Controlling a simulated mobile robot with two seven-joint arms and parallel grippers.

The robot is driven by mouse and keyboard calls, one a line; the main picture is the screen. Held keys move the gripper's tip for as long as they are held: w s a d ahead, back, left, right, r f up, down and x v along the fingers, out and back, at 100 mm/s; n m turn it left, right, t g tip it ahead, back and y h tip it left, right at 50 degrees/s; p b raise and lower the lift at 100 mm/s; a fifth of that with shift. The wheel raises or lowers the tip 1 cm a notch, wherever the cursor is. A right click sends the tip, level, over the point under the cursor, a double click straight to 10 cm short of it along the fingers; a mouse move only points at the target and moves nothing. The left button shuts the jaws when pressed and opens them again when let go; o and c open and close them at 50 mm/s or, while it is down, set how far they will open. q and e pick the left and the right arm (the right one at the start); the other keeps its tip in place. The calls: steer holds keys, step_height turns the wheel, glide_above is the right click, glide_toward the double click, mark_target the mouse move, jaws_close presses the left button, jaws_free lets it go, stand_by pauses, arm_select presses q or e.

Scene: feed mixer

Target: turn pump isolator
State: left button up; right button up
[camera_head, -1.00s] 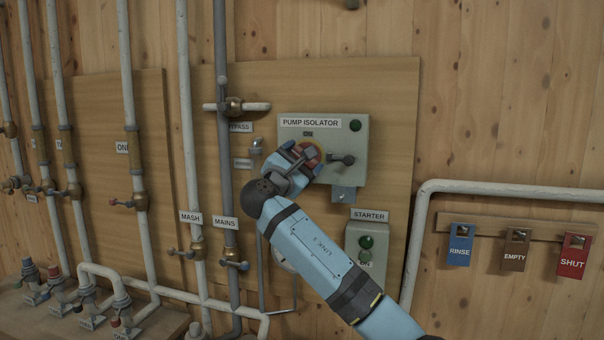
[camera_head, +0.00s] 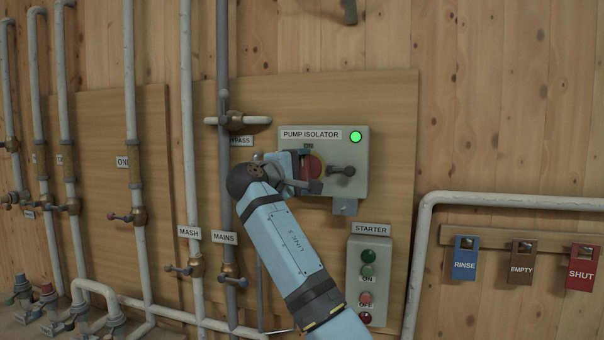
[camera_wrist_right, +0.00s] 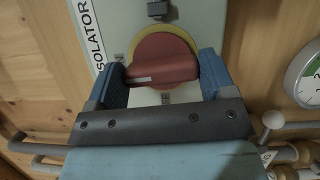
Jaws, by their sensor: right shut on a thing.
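The pump isolator box (camera_head: 350,183) is a pale grey-green box on a wooden board, with a lit green lamp (camera_head: 356,137) at its upper right. Its red rotary knob (camera_head: 314,168) sits on a yellow disc, partly hidden by my gripper in the head view. In the right wrist view the red knob (camera_wrist_right: 162,68) lies between the two blue fingers of my right gripper (camera_wrist_right: 165,82), its pale mark toward the left finger. My right gripper (camera_head: 306,168) is shut on the knob. A dark lever (camera_head: 342,170) sticks out right of the knob. My left gripper is not in view.
A starter box (camera_head: 367,285) with several buttons is below. Pipes with valves, including the mains pipe (camera_head: 223,150), run close left of the box. A white pipe (camera_head: 416,260) and RINSE (camera_head: 465,263), EMPTY and SHUT tags are right. A gauge (camera_wrist_right: 305,78) shows in the wrist view.

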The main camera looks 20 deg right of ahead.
steer(key=shift+f+m+y, duration=0.1)
steer(key=shift+m+y, duration=0.2)
steer(key=shift+m, duration=0.2)
steer(key=o, duration=0.9)
steer(key=b+v, duration=0.2)
steer(key=v, duration=1.2)
steer(key=shift+b, duration=0.3)
steer(key=shift+w, duration=0.1)
